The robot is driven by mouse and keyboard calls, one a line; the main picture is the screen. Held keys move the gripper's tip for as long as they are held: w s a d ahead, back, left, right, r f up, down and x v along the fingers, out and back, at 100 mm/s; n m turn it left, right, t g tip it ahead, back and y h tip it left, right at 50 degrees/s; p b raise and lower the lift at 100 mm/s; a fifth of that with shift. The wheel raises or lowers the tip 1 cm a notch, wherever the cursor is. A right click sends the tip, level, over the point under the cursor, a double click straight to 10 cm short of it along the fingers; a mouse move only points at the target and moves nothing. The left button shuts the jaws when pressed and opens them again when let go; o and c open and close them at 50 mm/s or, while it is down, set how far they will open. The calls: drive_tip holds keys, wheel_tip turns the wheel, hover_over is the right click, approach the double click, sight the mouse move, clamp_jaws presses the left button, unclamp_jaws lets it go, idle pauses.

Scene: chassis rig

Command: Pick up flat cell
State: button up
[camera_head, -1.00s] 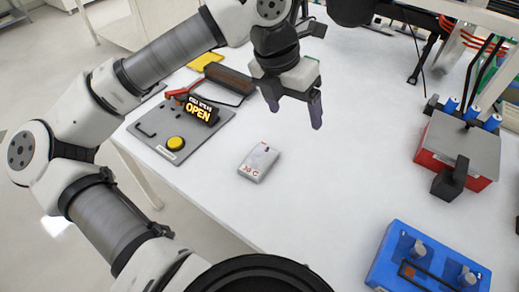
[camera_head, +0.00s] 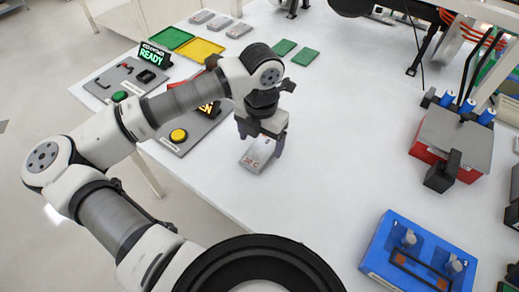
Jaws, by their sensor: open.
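The flat cell (camera_head: 253,161) is a thin grey-white slab with red marking, lying flat on the white table. My gripper (camera_head: 261,145) is over it, pointing down, with its fingers open. One finger shows toward the cell's left side and the other toward its right. The gripper's body hides the far end of the cell. I cannot tell whether the fingertips touch it or the table.
More grey slabs (camera_head: 239,30) lie at the back left, near green (camera_head: 170,38) and yellow (camera_head: 201,49) trays. Switch panels (camera_head: 122,80) are at the left edge. A blue fixture (camera_head: 400,250) and a red-grey box (camera_head: 455,140) are at right. The table's middle is clear.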

sight(261, 151)
drive_tip(key=shift+f+p, duration=0.3)
drive_tip(key=shift+f, duration=1.25)
drive_tip(key=shift+c, duration=0.3)
drive_tip(key=c, duration=1.1)
